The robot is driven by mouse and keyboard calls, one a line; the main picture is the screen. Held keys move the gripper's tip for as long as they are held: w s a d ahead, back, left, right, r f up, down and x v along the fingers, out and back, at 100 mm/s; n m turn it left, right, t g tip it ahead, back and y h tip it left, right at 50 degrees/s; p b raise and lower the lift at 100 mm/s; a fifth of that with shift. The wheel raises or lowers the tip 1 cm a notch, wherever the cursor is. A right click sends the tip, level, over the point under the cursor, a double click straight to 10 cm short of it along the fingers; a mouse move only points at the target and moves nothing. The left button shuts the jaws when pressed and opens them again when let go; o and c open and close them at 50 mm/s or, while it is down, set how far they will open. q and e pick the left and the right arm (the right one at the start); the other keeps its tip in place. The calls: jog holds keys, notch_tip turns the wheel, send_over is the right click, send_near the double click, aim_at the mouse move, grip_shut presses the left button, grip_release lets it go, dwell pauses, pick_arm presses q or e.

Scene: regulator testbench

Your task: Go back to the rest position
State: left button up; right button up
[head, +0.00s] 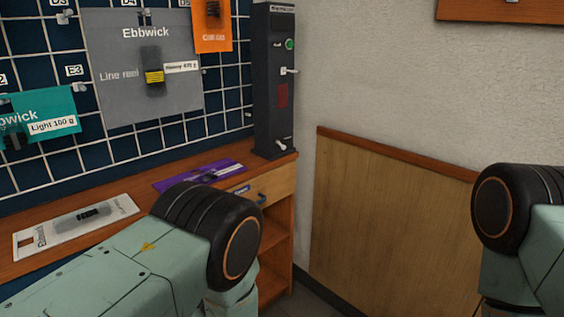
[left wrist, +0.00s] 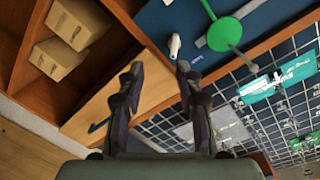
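My left gripper (left wrist: 160,85) shows in the left wrist view with its two fingers apart and nothing between the tips. Beyond it are a wooden drawer front and a blue surface. In the head view my left arm comes in at the lower left and my right arm at the right edge. Neither gripper can be seen in the head view. My right gripper is in neither view.
A wooden counter (head: 22,268) carries a white Ebbwick package (head: 110,208) and a purple package (head: 172,183). Behind it, a wire grid holds a grey package (head: 120,100). A dark upright device (head: 273,105) stands at the counter's right end. Cardboard boxes (left wrist: 80,22) sit on shelves.

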pick_arm(q)
jog(key=s+d+f+m+g+h+p, duration=0.25)
jog(key=s+f+g+h, duration=0.35)
jog(key=s+f+h, duration=0.65)
jog(key=s+r+g+p, duration=0.2)
jog(key=s+r+g, duration=0.1)
jog(key=s, duration=0.7)
jog(key=s+d+r+n+g+p, duration=0.1)
jog(key=s+r+g+p, duration=0.1)
jog(key=s+r, duration=0.4)
jog(key=s+p, duration=0.1)
jog(key=s, duration=0.3)
jog(key=shift+s+d+g, duration=0.2)
jog(key=shift+s+g, duration=0.05)
jog(key=shift+g, duration=0.15)
jog(key=shift+r+n, duration=0.1)
jog(key=shift+n, duration=0.25)
